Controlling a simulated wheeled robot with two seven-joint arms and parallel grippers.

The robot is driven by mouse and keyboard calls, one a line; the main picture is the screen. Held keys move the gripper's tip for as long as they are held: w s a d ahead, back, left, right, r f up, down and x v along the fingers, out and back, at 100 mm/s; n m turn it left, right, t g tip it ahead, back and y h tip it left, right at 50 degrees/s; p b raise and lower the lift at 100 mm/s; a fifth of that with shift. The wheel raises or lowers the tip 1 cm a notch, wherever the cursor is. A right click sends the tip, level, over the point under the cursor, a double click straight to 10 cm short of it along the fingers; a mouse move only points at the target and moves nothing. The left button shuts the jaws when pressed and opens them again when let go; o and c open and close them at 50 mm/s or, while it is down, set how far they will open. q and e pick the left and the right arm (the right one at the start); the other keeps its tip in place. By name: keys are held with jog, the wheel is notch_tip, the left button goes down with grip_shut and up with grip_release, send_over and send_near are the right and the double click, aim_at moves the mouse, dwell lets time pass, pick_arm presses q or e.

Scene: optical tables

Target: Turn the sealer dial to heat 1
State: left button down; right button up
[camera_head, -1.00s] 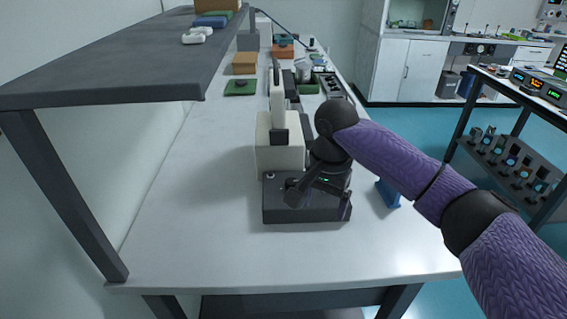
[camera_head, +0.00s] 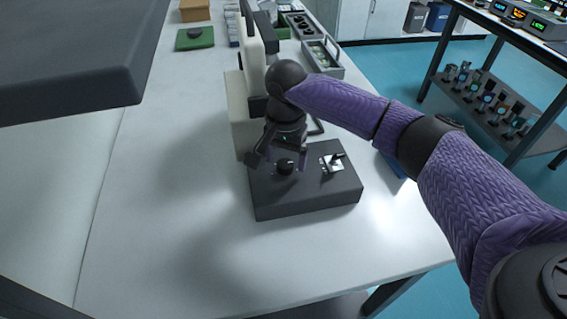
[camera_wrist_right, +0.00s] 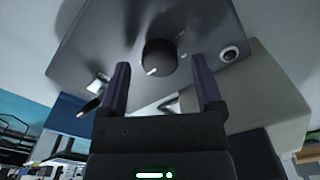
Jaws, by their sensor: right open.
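The sealer's dark grey base (camera_head: 308,196) sits on the white table, with its cream body (camera_head: 240,115) behind it. A round black dial (camera_head: 285,167) stands on top of the base. In the right wrist view the dial (camera_wrist_right: 158,54) has a white pointer mark directed toward the gripper and slightly left. Small pale marks surround it but are too small to read. My right gripper (camera_head: 278,161) is open above the base, its fingers on either side of the dial. In the right wrist view, gaps show between the dial and both fingers (camera_wrist_right: 159,63). My left gripper is out of view.
A lever switch on a pale plate (camera_head: 332,163) is right of the dial. A round button (camera_wrist_right: 229,54) shows in the right wrist view. A dark shelf (camera_head: 70,65) overhangs the upper left. Table space left of the sealer is clear.

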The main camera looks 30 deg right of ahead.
jog(key=shift+f, duration=0.6)
